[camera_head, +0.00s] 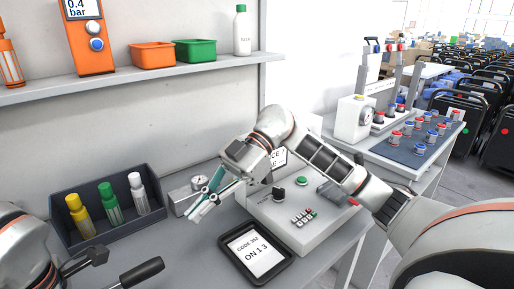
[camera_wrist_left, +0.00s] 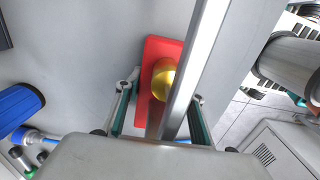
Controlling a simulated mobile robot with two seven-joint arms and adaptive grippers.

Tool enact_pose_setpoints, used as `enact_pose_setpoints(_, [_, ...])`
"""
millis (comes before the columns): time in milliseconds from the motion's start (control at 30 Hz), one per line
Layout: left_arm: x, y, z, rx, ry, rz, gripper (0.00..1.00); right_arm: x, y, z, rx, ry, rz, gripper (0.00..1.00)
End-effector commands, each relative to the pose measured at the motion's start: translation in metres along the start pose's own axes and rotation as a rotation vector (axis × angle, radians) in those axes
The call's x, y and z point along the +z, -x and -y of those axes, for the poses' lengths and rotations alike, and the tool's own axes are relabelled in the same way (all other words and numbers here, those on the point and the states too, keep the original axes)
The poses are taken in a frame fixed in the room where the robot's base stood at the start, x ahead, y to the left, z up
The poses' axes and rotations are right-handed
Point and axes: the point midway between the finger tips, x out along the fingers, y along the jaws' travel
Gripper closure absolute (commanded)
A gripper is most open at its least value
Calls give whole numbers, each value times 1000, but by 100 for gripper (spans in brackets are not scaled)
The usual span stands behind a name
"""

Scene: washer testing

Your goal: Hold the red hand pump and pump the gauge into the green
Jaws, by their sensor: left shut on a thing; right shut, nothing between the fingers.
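The red hand pump (camera_wrist_left: 158,52) shows in the left wrist view as a red block with a round gold part and a long silver bar crossing over it. My left gripper (camera_wrist_left: 163,104) is shut on the pump, its fingers on either side. In the head view a black handle with a grey stem (camera_head: 141,271), apparently the pump's, shows at the lower left beside my left arm; the left fingertips are not visible there. A small round gauge (camera_head: 198,182) sits on a grey block on the bench; its colours are too small to read. My right gripper (camera_head: 204,205) is shut and empty, just in front of it.
A dark tray (camera_head: 66,236) with yellow, green and white bottles stands left of the gauge. A grey control box (camera_head: 318,226) and a tablet (camera_head: 279,270) lie to the right. A shelf (camera_head: 190,67) runs above. My right arm crosses over the control box.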

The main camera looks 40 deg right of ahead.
Motion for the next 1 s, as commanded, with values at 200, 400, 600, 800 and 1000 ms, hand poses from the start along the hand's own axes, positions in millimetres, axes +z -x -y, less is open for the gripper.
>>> enact_pose_setpoints(200, [0, 2, -1, 3, 0, 2, 100, -2, 29, -9, 192, 414, -47, 100])
enact_pose_setpoints(400, [0, 2, -1, 3, 0, 2, 100, 9, 72, -14, 409, 775, 20, 100])
enact_pose_setpoints(600, [0, 2, -1, 3, 0, 2, 100, 34, 126, -9, 610, 1092, 213, 100])
enact_pose_setpoints(800, [0, 2, -1, 3, 0, 2, 100, 70, 188, 11, 736, 1359, 533, 100])
enact_pose_setpoints(1000, [0, 2, -1, 3, 0, 2, 100, 109, 255, 49, 725, 1570, 956, 100])
